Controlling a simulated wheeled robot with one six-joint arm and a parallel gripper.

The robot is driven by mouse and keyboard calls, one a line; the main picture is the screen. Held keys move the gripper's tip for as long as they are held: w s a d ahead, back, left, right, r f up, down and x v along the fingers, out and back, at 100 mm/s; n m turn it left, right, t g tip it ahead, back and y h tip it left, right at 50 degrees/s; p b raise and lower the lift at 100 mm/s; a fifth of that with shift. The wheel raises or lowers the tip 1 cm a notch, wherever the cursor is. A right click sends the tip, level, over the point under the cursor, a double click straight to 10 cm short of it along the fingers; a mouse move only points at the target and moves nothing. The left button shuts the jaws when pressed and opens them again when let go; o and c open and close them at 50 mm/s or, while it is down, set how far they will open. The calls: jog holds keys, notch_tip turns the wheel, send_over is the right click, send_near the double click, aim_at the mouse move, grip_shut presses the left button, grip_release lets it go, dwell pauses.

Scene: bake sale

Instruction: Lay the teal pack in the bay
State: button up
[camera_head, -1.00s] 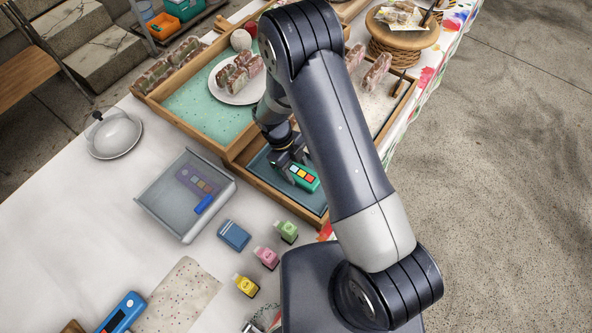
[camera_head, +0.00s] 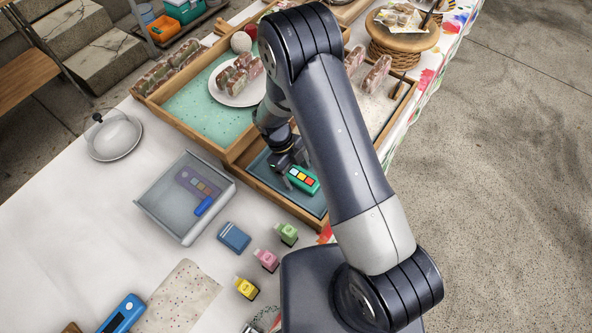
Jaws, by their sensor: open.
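The teal pack (camera_head: 304,180), with a row of coloured squares on top, lies in the blue-lined bay (camera_head: 262,186) of the wooden tray. My gripper (camera_head: 289,177) is open just above and left of the pack's left end. The exact gap between its fingers and the pack is hard to tell. My arm hides the right part of the bay.
A grey bin (camera_head: 160,212) holds a purple palette and a blue item. A blue pack (camera_head: 234,237) and small green, pink and yellow bottles (camera_head: 246,287) stand in front. A green-lined bay (camera_head: 200,115) holds a white plate (camera_head: 228,94) with wrapped goods.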

jog(key=p+v, duration=0.4)
jog(key=v, duration=0.8)
jog(key=shift+s, duration=0.1)
